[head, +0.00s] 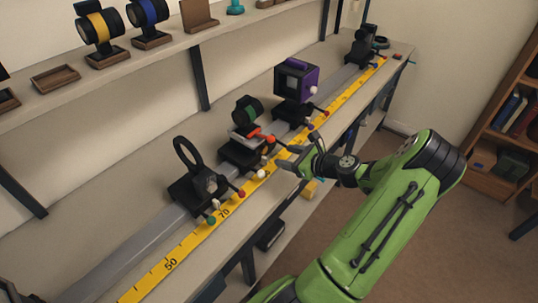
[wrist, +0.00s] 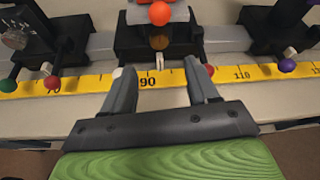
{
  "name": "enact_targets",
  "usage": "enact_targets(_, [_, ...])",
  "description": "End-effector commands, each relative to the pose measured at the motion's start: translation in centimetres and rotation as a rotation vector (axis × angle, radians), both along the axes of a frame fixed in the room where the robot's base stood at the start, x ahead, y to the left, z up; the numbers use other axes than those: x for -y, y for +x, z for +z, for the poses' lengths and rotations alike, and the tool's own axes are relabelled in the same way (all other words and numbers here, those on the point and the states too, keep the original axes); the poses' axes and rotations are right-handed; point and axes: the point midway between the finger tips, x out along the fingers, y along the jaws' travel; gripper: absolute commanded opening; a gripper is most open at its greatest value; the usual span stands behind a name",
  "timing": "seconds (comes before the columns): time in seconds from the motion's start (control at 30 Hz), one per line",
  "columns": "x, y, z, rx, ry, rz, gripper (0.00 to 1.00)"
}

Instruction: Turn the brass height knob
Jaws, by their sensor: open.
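A round, dull brass knob (wrist: 159,42) shows on the front of the middle black carriage (wrist: 128,44), straight ahead of my gripper (wrist: 158,75) in the wrist view. An orange ball (wrist: 160,13) sits just above the knob. My gripper is open, its two fingers apart with nothing between them. The fingertips are over the yellow scale, short of the knob and not touching it. In the head view my gripper (head: 291,157) is in front of the middle carriage, which carries a green-ringed black lens (head: 247,109). The knob is too small to make out clearly there.
A grey rail with a yellow scale (head: 190,240) runs along the bench. A ring-holder carriage (head: 190,180) stands to the left, a purple box (head: 297,80) to the right. Small coloured balls on levers stick out near the scale. A shelf (head: 120,72) hangs above.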

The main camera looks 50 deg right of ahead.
Motion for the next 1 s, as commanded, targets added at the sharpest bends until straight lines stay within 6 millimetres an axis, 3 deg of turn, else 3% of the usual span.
enact_targets(0.1, [-0.2, 2.9, -1.5, 0.0, -0.001, 0.005, 0.59])
enact_targets(0.3, [-0.2, 6.5, -2.9, 0.0, -0.001, 0.003, 0.59])
enact_targets(0.67, [-0.2, 7.6, -3.2, -0.002, -0.001, 0.0, 0.59])
enact_targets(1.0, [-0.2, 7.6, -3.1, -0.002, -0.002, 0.001, 0.1])
